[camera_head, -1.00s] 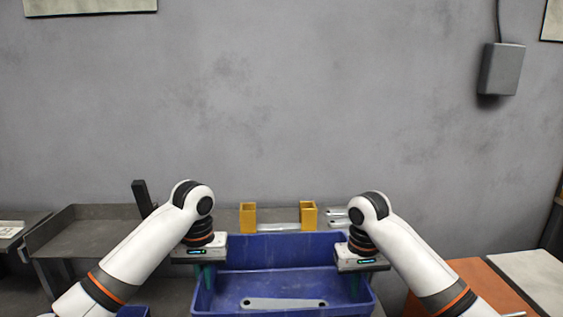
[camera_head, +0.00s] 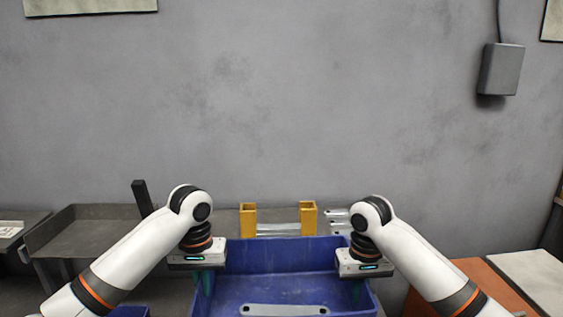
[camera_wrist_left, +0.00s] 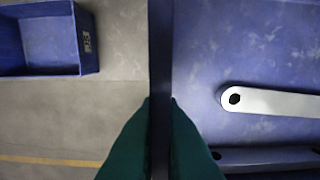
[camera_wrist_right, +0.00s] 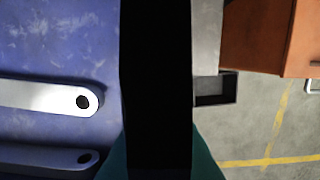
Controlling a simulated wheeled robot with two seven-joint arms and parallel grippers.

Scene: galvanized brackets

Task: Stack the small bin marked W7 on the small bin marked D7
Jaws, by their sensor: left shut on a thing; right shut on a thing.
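A large blue bin (camera_head: 285,252) is between my two grippers, with a flat metal bracket (camera_head: 285,310) inside. My left gripper (camera_head: 206,282) is shut on its left wall, and my right gripper (camera_head: 357,290) is shut on its right wall. The left wrist view shows the gripped wall edge (camera_wrist_left: 160,60) between the green fingers and the holed end of the bracket (camera_wrist_left: 265,101). No W7 or D7 mark is legible.
Two yellow uprights (camera_head: 248,220) with metal pieces stand behind the bin. A grey tray (camera_head: 85,232) is at left. An orange surface (camera_head: 480,283) and a pale one (camera_head: 525,272) are at right. A plain grey wall is behind.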

